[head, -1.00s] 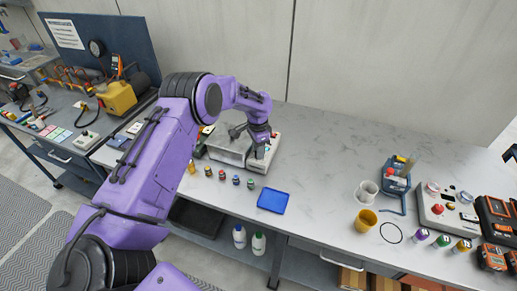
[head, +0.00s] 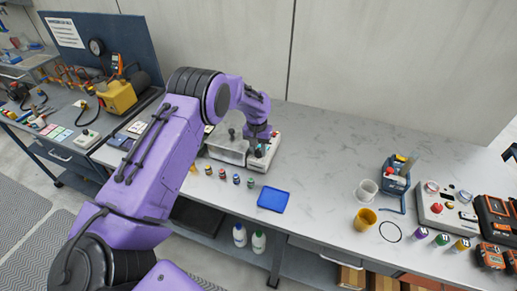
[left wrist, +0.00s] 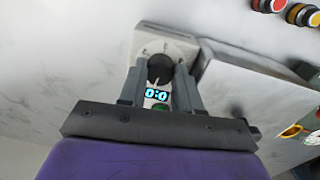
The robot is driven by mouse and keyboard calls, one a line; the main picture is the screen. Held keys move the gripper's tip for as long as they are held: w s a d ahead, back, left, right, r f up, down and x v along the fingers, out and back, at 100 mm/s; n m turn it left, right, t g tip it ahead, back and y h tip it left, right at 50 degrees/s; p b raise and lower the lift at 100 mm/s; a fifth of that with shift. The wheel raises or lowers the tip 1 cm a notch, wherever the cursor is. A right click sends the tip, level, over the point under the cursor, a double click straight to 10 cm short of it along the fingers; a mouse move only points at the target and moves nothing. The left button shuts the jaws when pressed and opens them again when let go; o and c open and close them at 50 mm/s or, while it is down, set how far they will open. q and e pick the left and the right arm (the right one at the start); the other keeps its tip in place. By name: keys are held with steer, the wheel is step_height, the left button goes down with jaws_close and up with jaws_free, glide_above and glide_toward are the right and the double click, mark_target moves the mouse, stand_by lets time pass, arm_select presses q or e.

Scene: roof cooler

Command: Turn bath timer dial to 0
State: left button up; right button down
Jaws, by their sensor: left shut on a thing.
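The bath timer dial (left wrist: 160,68) is a dark round knob on the light control panel of the bath (head: 228,151). My left gripper (left wrist: 160,80) is shut on the dial, with one finger on each side of it in the left wrist view. In the head view my left gripper (head: 262,140) reaches down onto the panel at the right end of the bath, and the dial is not clear there. A lit display (left wrist: 156,94) beside the dial shows "0:0" in cyan; its edges may be hidden by the fingers. A green button (left wrist: 160,107) is partly hidden below it.
Several small capped bottles (head: 222,174) stand in front of the bath. A blue tray (head: 273,199) lies to their right.

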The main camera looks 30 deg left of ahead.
mark_target(257, 151)
arm_select(q)
steer(key=shift+w+r+n, duration=0.15)
steer(key=shift+r+n, duration=0.05)
steer(key=shift+n, duration=0.6)
steer(key=shift+a, duration=0.1)
steer(key=o, duration=0.6)
steer(key=shift+o, duration=0.8)
steer(key=shift+f, duration=0.1)
steer(key=shift+r+b, duration=0.3)
steer(key=shift+r, duration=0.1)
step_height(257, 151, up, 10)
steer(key=b, duration=0.2)
steer(key=shift+a+b, duration=0.2)
steer(key=shift+b, duration=0.15)
